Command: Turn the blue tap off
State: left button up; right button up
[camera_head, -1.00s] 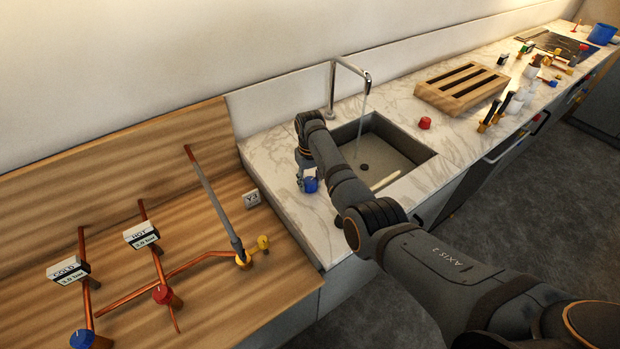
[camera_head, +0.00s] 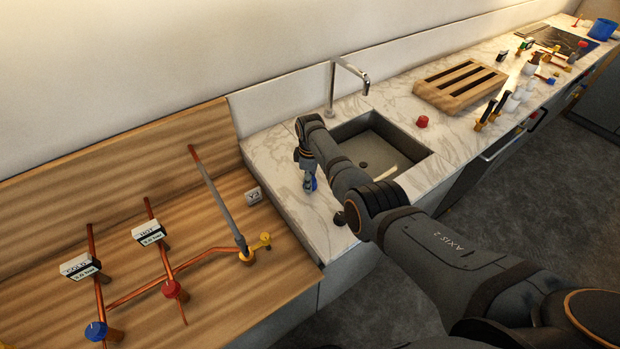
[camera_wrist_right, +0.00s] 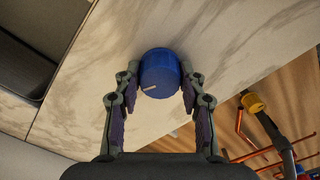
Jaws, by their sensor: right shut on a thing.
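The blue tap (camera_head: 314,184) stands on the marble counter just left of the sink, mostly hidden by my right gripper in the head view. My right gripper (camera_head: 309,183) points down over it. In the right wrist view the round blue knob (camera_wrist_right: 160,70) with a pale mark sits between the two fingers of my right gripper (camera_wrist_right: 158,82), which is shut on it. The faucet (camera_head: 348,82) arches over the sink (camera_head: 400,140); no water stream shows from its spout. My left gripper is out of view.
A red tap (camera_head: 422,121) stands right of the sink, near a slatted wooden rack (camera_head: 460,85). On the wooden board at left are copper pipes with another blue knob (camera_head: 96,330), a red knob (camera_head: 172,289) and a yellow valve (camera_head: 264,240).

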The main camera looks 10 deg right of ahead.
jog(key=shift+n+p, duration=0.3)
jog(key=shift+n, duration=2)
jog(key=o, duration=1.1)
jog(key=shift+o, duration=0.2)
notch_tip(320, 180, up, 12)
